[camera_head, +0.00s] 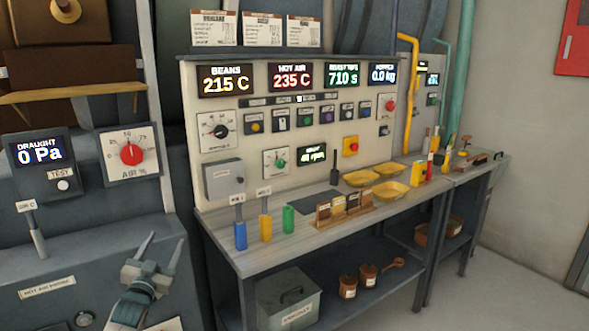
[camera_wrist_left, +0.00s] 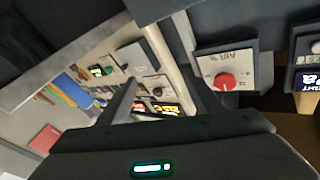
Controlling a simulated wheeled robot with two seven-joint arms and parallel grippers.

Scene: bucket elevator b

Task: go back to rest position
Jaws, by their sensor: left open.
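My left gripper (camera_head: 166,240) is in the lower left of the head view, fingers pointing up and spread apart with nothing between them. It is in front of the grey machine front, to the left of the workbench (camera_head: 262,262). In the left wrist view the two fingers (camera_wrist_left: 160,92) stand apart and empty. The red AIR % knob (camera_wrist_left: 224,81) shows to the right of the fingers there. My right gripper is in neither view.
A control panel (camera_head: 240,155) with displays stands behind the bench. A lever (camera_head: 35,235) and the air dial panel (camera_head: 130,153) are on the machine at left. Yellow trays (camera_head: 390,190) and coloured handles lie on the bench. Floor at right (camera_head: 500,270) is clear.

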